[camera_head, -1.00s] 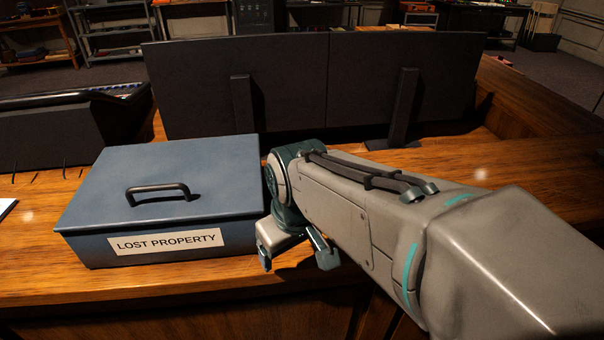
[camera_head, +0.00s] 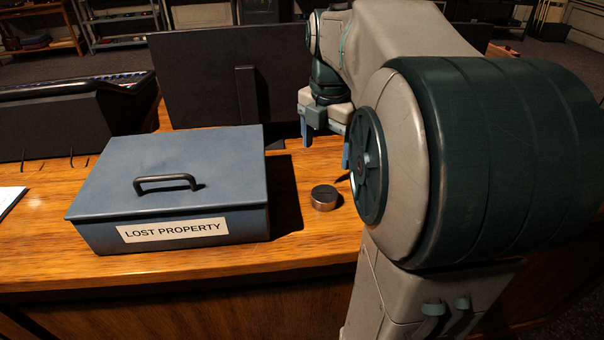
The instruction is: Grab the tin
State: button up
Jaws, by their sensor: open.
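A small round tin (camera_head: 324,198) with a dark lid and a metallic side lies on the wooden desk, just right of the blue box. My gripper (camera_head: 326,150) is open and empty, pointing down above the desk. It is beyond the tin in the picture and apart from it. Its right finger is partly covered by my own arm. My arm fills the right side of the view and hides the desk there.
A blue metal box (camera_head: 170,170) with a handle and a "LOST PROPERTY" label stands left of the tin. Dark monitor backs (camera_head: 205,85) stand behind. A black console (camera_head: 75,115) is at the left. Clear wood (camera_head: 300,235) lies in front of the tin.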

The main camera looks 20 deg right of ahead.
jog(key=n, duration=0.1)
send_over(325, 193)
jog(key=shift+n, duration=0.3)
notch_tip(325, 193, down, 8)
jog(key=shift+d+r, duration=0.1)
jog(key=shift+d, duration=0.05)
jog(key=shift+a+f, duration=0.2)
jog(key=shift+f, duration=2.55)
jog(key=c, duration=1.1)
